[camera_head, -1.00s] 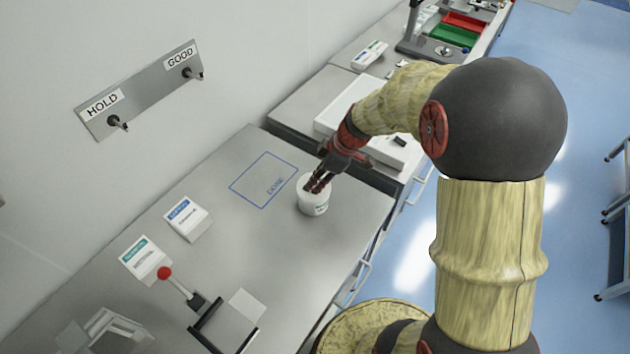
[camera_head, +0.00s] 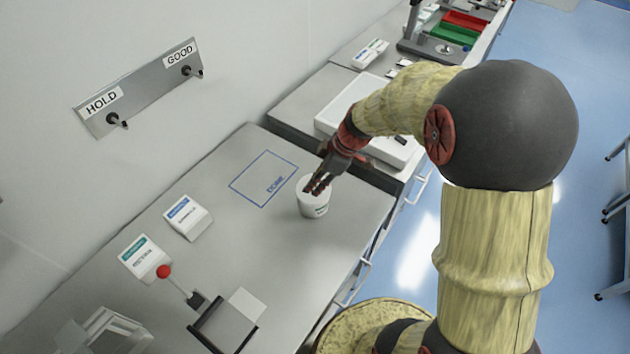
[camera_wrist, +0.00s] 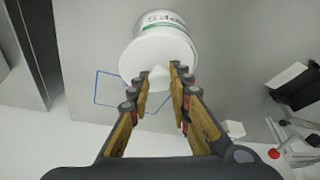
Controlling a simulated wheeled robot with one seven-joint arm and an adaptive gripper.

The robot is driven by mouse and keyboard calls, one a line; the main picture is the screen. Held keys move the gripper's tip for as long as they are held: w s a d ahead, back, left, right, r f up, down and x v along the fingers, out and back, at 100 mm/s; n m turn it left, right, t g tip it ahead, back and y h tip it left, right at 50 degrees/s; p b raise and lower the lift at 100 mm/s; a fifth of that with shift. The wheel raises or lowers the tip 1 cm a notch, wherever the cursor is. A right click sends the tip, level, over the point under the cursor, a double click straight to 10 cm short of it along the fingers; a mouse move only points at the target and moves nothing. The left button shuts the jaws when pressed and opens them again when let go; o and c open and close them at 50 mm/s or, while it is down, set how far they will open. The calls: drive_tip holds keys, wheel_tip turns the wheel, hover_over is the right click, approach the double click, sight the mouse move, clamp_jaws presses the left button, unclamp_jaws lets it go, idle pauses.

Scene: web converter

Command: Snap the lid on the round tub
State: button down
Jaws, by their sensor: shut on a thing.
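The round white tub (camera_head: 314,208) with a printed label stands upright on the grey counter near its right edge. It also shows at the top of the wrist view (camera_wrist: 178,22). A white lid (camera_wrist: 150,54) with a small knob (camera_wrist: 159,76) covers its top. My gripper (camera_head: 318,186) points down over the tub. In the wrist view my gripper (camera_wrist: 160,80) has its fingertips either side of the knob, shut on it. I cannot tell whether the lid is pressed fully home; the fingers hide part of its top.
A blue-outlined square (camera_head: 264,180) marked on the counter lies left of the tub, empty. Two small labelled boxes (camera_head: 188,218) (camera_head: 145,258) and a red-knobbed lever (camera_head: 164,272) stand further left. A white tray-like unit (camera_head: 345,118) is behind my gripper. Counter around the tub is clear.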

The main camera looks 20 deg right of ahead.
drive_tip(key=shift+r, duration=0.15)
drive_tip(key=c, duration=1.6)
unclamp_jaws()
drive_tip(key=shift+w, duration=0.1)
drive_tip(key=o, duration=0.3)
drive_tip(key=shift+o, duration=1.1)
drive_tip(key=shift+r, duration=0.1)
drive_tip(key=shift+r+p, duration=1.3)
drive_tip(key=shift+r, duration=2.15)
drive_tip(key=shift+c, duration=1.2)
